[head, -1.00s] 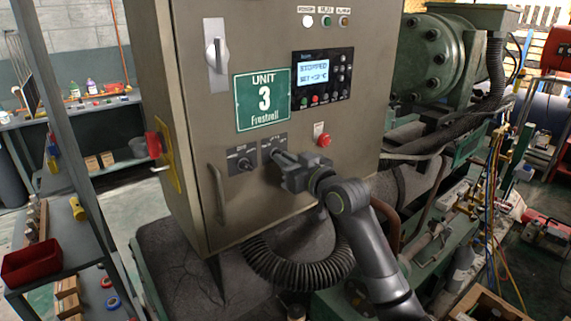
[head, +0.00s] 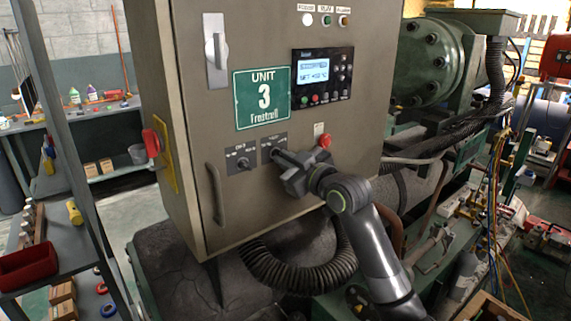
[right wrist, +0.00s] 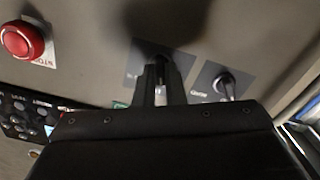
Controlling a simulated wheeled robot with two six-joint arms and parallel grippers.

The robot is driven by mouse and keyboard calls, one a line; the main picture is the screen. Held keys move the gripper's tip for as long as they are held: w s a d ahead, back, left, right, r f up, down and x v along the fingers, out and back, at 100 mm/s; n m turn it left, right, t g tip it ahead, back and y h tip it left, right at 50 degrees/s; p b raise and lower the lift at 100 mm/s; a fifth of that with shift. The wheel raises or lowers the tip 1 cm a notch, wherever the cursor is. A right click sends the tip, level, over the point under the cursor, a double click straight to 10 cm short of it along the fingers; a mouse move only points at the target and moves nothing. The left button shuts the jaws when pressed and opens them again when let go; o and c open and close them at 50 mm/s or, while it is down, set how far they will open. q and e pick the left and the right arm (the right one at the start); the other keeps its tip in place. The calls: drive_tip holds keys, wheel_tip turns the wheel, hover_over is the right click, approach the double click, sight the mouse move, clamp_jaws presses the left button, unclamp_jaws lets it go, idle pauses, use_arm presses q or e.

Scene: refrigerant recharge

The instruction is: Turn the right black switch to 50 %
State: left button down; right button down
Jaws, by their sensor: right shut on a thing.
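The grey control cabinet carries two black rotary switches below the green "UNIT 3" sign. The right black switch sits on its dark plate (head: 266,145), mostly hidden behind my right gripper (head: 278,157) in the head view. In the right wrist view the fingers (right wrist: 160,92) are shut on the right black switch (right wrist: 160,68), whose pointer position I cannot read. The left black switch (head: 243,163) is free and also shows in the right wrist view (right wrist: 227,84). My left gripper is not in view.
A red stop button (head: 324,141) is close right of the gripper. The display panel (head: 322,76) is above, its text too blurred to read fully. A cabinet handle (head: 215,193) is at left. A black corrugated hose (head: 300,283) hangs below.

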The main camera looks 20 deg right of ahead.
idle(0.3)
drive_tip(key=n+b, duration=0.2)
drive_tip(key=n, duration=0.1)
drive_tip(key=shift+n, duration=0.3)
drive_tip(key=c, duration=1.6)
unclamp_jaws()
drive_tip(key=shift+d+r, duration=0.1)
drive_tip(key=p+v, duration=0.3)
drive_tip(key=v, duration=0.6)
